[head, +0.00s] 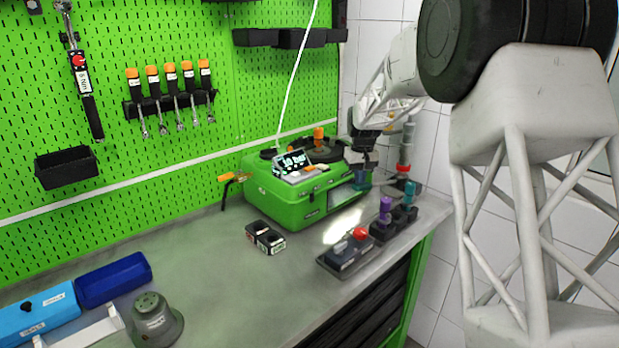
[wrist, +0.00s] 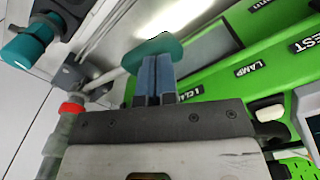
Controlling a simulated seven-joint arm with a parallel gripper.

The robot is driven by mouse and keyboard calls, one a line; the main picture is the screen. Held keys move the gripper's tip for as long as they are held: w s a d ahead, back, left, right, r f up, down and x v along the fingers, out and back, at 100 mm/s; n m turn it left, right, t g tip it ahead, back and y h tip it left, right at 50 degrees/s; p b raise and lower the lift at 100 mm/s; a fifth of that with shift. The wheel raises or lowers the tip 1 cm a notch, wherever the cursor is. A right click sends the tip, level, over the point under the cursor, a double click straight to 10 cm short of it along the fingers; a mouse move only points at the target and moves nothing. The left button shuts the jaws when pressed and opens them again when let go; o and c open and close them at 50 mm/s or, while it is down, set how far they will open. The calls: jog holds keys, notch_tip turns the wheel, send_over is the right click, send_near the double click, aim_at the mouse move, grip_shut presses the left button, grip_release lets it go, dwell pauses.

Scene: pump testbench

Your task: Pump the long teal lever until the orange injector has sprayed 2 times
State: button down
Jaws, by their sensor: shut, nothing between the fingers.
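My gripper (head: 367,165) is shut and empty at the right end of the green test bench unit (head: 312,206). In the wrist view its blue-grey fingers (wrist: 156,68) are together, in front of a teal rounded part (wrist: 170,46). This teal part, which looks like the end of the teal lever, also shows below the fingers in the head view (head: 362,182). An orange part with a dark nozzle (head: 231,177), likely the injector, sticks out at the unit's left side. No spray shows there.
A display (head: 293,161) sits on top of the unit. A grey cylinder with a red ring (head: 406,150) stands right of my gripper. Purple (head: 385,208) and teal (head: 409,194) knobs and a red button (head: 360,234) stand in front. The bench's front middle is clear.

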notch_tip(320, 180, down, 6)
jog(key=shift+s+a+f, duration=0.2)
jog(key=shift+s+a, duration=0.05)
dwell(1.3)
